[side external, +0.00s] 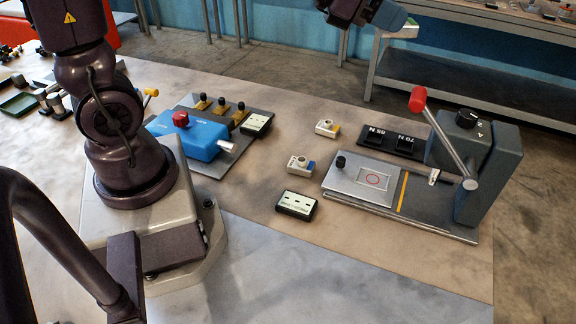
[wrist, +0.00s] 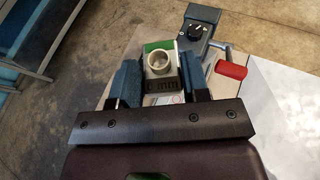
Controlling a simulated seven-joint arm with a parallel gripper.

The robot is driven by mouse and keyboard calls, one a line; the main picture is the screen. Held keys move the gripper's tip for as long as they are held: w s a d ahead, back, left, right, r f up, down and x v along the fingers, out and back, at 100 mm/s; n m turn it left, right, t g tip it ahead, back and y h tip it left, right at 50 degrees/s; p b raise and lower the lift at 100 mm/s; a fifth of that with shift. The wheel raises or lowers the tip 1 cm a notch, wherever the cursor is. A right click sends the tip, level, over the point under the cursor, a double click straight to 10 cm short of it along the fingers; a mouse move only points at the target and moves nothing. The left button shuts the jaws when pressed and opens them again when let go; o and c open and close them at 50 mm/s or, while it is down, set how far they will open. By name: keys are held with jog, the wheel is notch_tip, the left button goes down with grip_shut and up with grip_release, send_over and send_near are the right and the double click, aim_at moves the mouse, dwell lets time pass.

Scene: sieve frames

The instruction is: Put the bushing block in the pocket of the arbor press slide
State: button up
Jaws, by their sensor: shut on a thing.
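My gripper (side external: 388,16) is high at the top edge of the side view, well above the bench. Its blue fingers are shut on a bushing block (wrist: 163,86), which has a pale ring on top, a green edge and dark lettering. In the side view, part of the block (side external: 400,29) shows at the fingertips. The arbor press (side external: 480,165) stands at the right of the bench. Its grey slide (side external: 346,183) has a pocket (side external: 373,178) marked with a red circle, with nothing in it. In the wrist view the held block hides much of the slide.
The press lever has a red knob (side external: 417,99). Two other bushing blocks, one yellow-marked (side external: 327,127) and one blue-marked (side external: 300,165), stand left of the slide. A labelled box (side external: 296,205) and a blue fixture (side external: 188,137) are further left. The front bench is clear.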

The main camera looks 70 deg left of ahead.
jog(key=s+d+r+m+g+h, duration=0.1)
jog(key=s+d+m+g+h, duration=0.3)
jog(key=d, duration=0.6)
jog(key=s+d+m+g+h, duration=0.2)
jog(key=d+m+g+h, duration=0.3)
jog(key=d, duration=0.6)
jog(key=s+d+m+g+y, duration=0.2)
jog(key=s+d+m+g, duration=0.4)
jog(key=s, duration=0.5)
jog(key=s+d+m+g+y, duration=0.2)
jog(key=s+d+m+g, duration=0.2)
jog(key=s+m+g, duration=0.6)
jog(key=f+t, duration=0.1)
jog(key=f, duration=1)
jog(key=f+n, duration=0.1)
jog(key=f, duration=1.1)
jog(key=f+t, duration=0.1)
jog(key=f, duration=1.1)
jog(key=shift+s+d+t+h, duration=0.2)
jog(key=shift+t+h, duration=0.1)
jog(key=shift+f, duration=0.1)
jog(key=shift+f, duration=0.15)
jog(key=o, duration=1.1)
jog(key=shift+o, duration=0.2)
